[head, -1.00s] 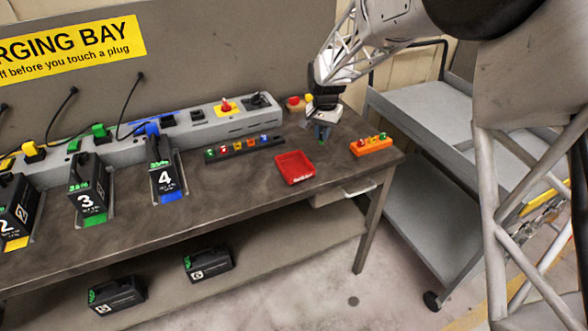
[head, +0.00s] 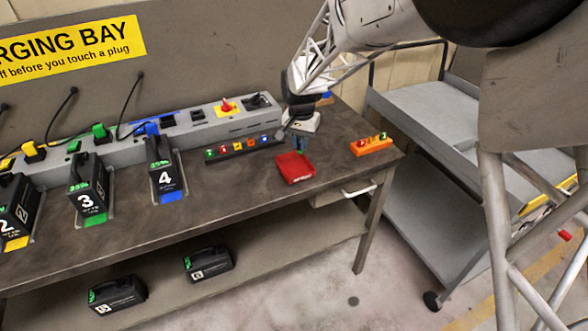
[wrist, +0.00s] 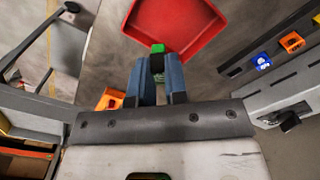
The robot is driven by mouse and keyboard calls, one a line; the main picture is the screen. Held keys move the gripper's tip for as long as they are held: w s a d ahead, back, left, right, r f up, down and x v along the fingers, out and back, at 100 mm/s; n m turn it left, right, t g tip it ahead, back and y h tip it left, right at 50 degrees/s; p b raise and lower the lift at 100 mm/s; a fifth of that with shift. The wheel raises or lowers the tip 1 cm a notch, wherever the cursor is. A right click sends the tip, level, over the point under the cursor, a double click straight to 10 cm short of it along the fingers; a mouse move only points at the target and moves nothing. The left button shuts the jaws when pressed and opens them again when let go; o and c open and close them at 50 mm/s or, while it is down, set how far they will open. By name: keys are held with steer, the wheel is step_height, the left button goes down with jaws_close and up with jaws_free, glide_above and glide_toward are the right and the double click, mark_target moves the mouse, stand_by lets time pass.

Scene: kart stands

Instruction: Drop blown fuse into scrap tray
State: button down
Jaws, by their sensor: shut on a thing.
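My gripper (head: 300,146) is above the back edge of the red scrap tray (head: 294,170) on the workbench, pointing down. Its blue fingers show in the wrist view (wrist: 160,72), shut on a small green fuse (wrist: 157,48). The fuse overlaps the near rim of the tray (wrist: 200,52) in that view; its height above the rim is hard to tell. The part of the tray floor in the wrist view looks empty. In the head view the fuse is hardly visible.
A dark rack (head: 228,150) with several coloured fuses lies left of the tray. An orange holder (head: 371,147) with small parts stands to the right. The grey charger box (head: 190,125) runs along the back. Battery 4 (head: 165,180) stands further left. A grey cart (head: 415,110) is beyond the bench.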

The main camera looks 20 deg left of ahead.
glide_above(300, 171)
steer(key=shift+w+f, duration=0.1)
steer(key=shift+f, duration=2.85)
steer(key=c, duration=1.1)
jaws_free()
steer(key=shift+o, duration=0.2)
steer(key=shift+r, duration=3.95)
